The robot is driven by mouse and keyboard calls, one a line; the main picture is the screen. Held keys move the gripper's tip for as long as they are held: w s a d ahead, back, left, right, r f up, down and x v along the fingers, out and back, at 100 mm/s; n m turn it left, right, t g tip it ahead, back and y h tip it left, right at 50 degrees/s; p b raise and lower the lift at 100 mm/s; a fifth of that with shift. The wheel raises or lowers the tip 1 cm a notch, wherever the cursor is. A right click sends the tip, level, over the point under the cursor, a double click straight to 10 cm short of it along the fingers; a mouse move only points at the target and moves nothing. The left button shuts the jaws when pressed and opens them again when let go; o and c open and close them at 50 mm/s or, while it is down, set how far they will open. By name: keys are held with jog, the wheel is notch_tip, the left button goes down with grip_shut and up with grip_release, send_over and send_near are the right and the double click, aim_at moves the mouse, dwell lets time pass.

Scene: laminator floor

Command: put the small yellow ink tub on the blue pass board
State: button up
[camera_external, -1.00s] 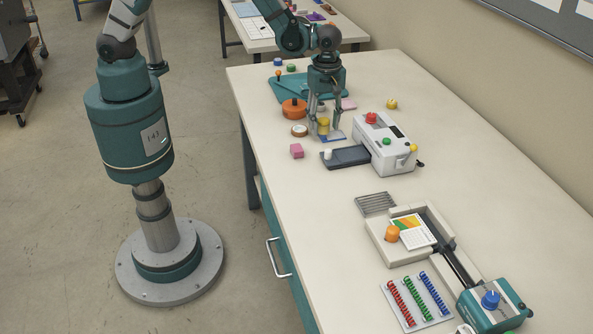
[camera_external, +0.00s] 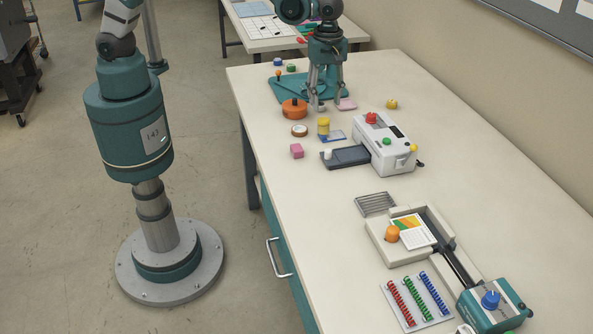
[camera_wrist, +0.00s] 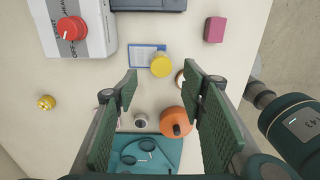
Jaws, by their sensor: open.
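The small yellow ink tub (camera_external: 323,126) stands upright at one corner of the blue pass board (camera_external: 336,137), which lies flat on the bench. In the wrist view the tub (camera_wrist: 161,66) overlaps the lower right corner of the board (camera_wrist: 143,50). I cannot tell whether its base rests fully on the board or partly over its edge. My gripper (camera_external: 329,104) is open and empty, above the bench on the far side of the tub, apart from it. In the wrist view both fingers (camera_wrist: 160,82) are spread, with the tub beyond their tips.
A white laminator (camera_external: 388,145) with a dark tray (camera_external: 346,157) stands near the board. An orange round object (camera_external: 294,109), a brown ring (camera_external: 299,130) and a pink block (camera_external: 297,151) lie nearby. A teal board (camera_external: 290,88) lies behind.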

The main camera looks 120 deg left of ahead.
jog(key=shift+r, duration=1.35)
jog(key=s+d+r+m+t, duration=0.3)
jog(key=s+d+r+m, duration=0.7)
jog(key=d+r+m, duration=0.4)
jog(key=s+d+r+m+t, duration=0.2)
jog(key=s+d+m, duration=0.2)
jog(key=s+m, duration=0.2)
jog(key=s+d+r+m+t, duration=0.2)
jog(key=s+d+m, duration=0.3)
jog(key=s, duration=0.6)
jog(key=shift+s+d+r+m, duration=0.2)
jog(key=shift+d+r+m, duration=0.15)
jog(key=shift+m, duration=0.65)
